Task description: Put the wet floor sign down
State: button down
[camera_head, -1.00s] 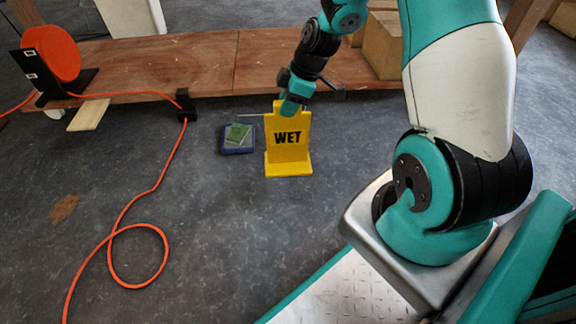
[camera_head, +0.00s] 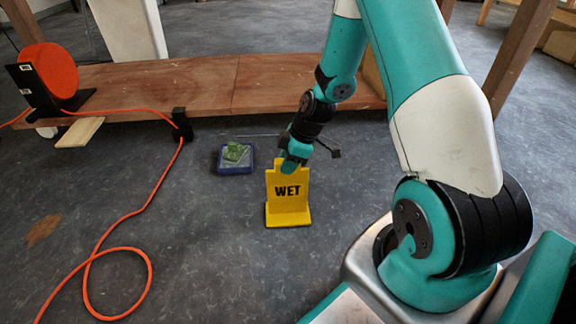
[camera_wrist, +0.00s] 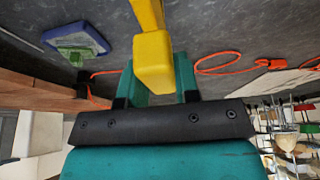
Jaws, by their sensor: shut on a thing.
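The yellow wet floor sign (camera_head: 288,195) stands upright in the head view, with "WET" in black on its face and a wider foot at its bottom. My gripper (camera_head: 294,160) is shut on the top of the sign. In the wrist view the sign's top block (camera_wrist: 154,62) sits between the two teal fingers (camera_wrist: 153,88). The sign's foot is at or close to the floor; I cannot tell whether it touches.
A blue tray with a green item (camera_head: 236,158) lies on the floor left of the sign. An orange cable (camera_head: 133,210) loops over the floor further left, from an orange reel (camera_head: 52,72). A low wooden platform (camera_head: 215,88) runs behind. Floor in front is clear.

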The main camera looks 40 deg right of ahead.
jog(key=c, duration=0.8)
grip_release()
jog(key=shift+c, duration=0.2)
